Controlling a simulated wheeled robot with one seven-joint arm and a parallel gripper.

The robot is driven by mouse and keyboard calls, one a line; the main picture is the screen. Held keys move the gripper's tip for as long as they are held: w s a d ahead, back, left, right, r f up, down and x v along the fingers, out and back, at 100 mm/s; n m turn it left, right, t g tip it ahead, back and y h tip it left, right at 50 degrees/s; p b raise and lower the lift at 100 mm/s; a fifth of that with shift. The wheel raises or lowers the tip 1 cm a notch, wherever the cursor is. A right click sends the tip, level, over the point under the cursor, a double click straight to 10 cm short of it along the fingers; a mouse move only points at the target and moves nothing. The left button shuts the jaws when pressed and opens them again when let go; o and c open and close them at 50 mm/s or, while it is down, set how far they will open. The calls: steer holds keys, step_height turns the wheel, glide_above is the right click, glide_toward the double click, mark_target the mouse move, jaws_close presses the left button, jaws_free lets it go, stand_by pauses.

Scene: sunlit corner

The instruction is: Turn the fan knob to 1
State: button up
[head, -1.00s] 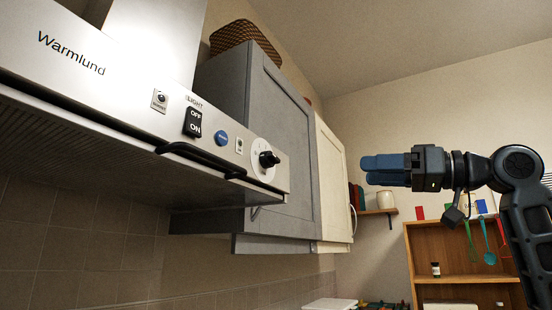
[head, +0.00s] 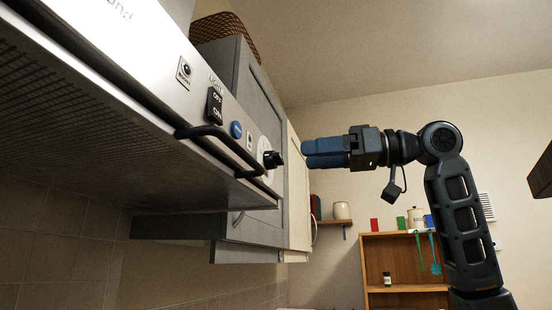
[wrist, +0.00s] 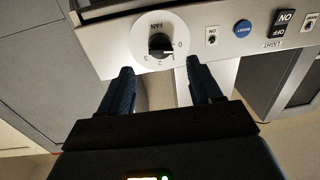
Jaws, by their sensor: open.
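The fan knob (head: 272,159) is black and sits on a round white dial at the right end of the hood's front panel. In the wrist view the knob (wrist: 160,46) shows with the marks 0, 1, 2 and 3 and the word FAN around it. Its pale pointer line seems to face right, near the 0. My gripper (head: 306,154) has blue fingers and is just right of the knob in the head view, apart from it. In the wrist view my gripper (wrist: 159,68) is open and empty, with the knob ahead, roughly centred between the fingertips.
A blue button (head: 236,130), a black light switch (head: 215,105) and a black rail (head: 222,143) are on the hood front, left of the knob. Grey cabinets (head: 262,90) stand beyond the hood. A wooden shelf unit (head: 377,254) stands at the back wall.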

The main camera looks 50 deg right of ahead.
mark_target(282, 159)
steer(key=shift+p+x, duration=0.45)
steer(key=shift+x, duration=2.75)
steer(key=shift+c, duration=0.5)
steer(key=c, duration=0.9)
